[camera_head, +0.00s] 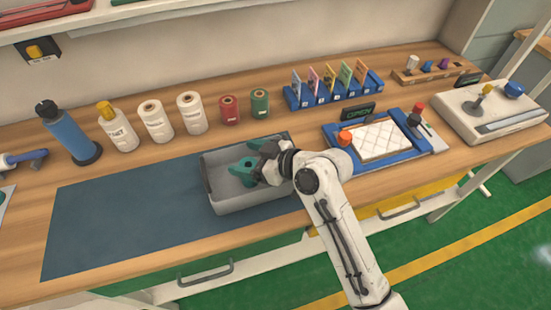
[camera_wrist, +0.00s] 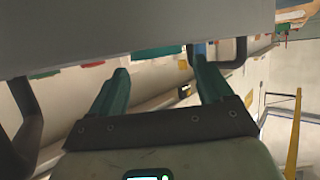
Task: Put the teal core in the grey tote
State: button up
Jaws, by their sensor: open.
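The grey tote (camera_head: 228,203) sits on the dark mat, with dark handles at its ends. My gripper (camera_head: 236,172), with teal fingers, is over the tote's opening and open; the fingers also show spread apart in the wrist view (camera_wrist: 160,80). No object is visibly held between them. The grey surface across the top of the wrist view looks like the tote (camera_wrist: 120,25). A teal patch shows at its edge; I cannot tell what it is. My fingers hide part of the tote's inside.
A red core (camera_head: 229,110), white cones (camera_head: 191,113) and a blue bottle (camera_head: 68,133) stand behind the mat (camera_head: 110,225). A blue card rack (camera_head: 333,91) is at the back. A blue-framed fixture (camera_head: 385,140) stands to the right. The mat's left part is clear.

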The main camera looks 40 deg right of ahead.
jog(key=b+v, duration=0.1)
jog(key=v, duration=0.9)
jog(key=shift+a, duration=0.1)
